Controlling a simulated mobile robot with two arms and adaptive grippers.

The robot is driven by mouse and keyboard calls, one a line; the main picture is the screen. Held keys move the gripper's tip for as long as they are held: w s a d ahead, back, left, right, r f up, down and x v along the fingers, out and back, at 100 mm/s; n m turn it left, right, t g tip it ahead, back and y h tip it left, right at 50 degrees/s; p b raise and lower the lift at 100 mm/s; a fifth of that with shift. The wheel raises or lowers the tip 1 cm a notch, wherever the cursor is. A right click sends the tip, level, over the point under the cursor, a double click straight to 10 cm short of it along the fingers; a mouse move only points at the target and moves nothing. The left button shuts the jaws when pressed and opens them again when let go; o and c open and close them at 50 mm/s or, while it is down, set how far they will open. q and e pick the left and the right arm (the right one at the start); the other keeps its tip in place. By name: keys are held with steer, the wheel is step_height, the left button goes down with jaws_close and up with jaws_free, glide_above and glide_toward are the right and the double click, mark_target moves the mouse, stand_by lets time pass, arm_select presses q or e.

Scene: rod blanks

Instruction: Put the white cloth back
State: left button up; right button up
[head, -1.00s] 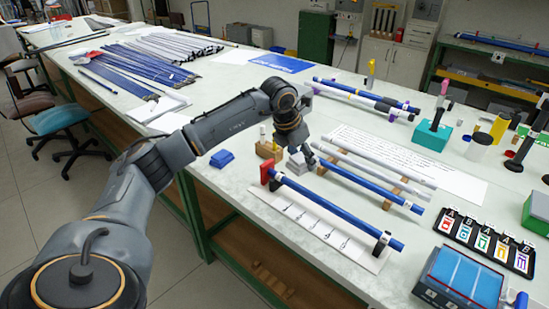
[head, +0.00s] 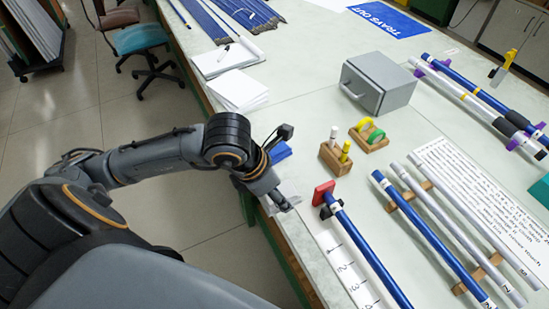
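The white cloth (head: 290,187) is a pale folded piece by the near table edge, just in front of the blue cloth (head: 279,152). My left gripper (head: 284,204) is over it, fingers pointing down, and hides much of it. I cannot tell whether the fingers are shut on the cloth or whether it rests fully on the table. My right gripper is not in view.
A red end stop (head: 322,192) with a blue rod stands just right of the gripper. A wooden block (head: 335,158) with markers, a grey box (head: 378,82) and white paper (head: 238,90) lie farther back. Bare tabletop (head: 310,105) lies between them.

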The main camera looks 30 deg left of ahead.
arm_select(q)
steer(key=shift+s, duration=0.2)
steer(key=w+b, duration=0.1)
steer(key=b, duration=0.2)
steer(key=f+b, duration=0.1)
steer(key=b, duration=0.3)
steer(key=shift+w+a+f, duration=0.15)
steer(key=shift+w+a, duration=0.2)
steer(key=shift+a, duration=0.05)
steer(key=shift+w+a+p, duration=0.25)
steer(key=shift+w+p, duration=0.35)
steer(key=shift+w, duration=0.15)
steer(key=w+a+f, duration=0.1)
steer(key=w+f, duration=0.1)
steer(key=w+a+f+p, duration=0.1)
steer(key=w+f, duration=0.1)
steer(key=w, duration=0.1)
steer(key=w+a+f, duration=0.1)
steer(key=w+f, duration=0.1)
steer(key=w, duration=0.1)
steer(key=shift+w+f+p, duration=0.15)
steer(key=shift+f+p, duration=0.2)
steer(key=shift+w+a+f, duration=0.15)
steer(key=shift+w+f, duration=0.4)
steer(key=shift+f, duration=0.2)
step_height(320, 180, down, 2)
steer(key=shift+f+p, duration=0.15)
steer(key=shift+p, duration=0.45)
steer(key=shift+f, duration=0.35)
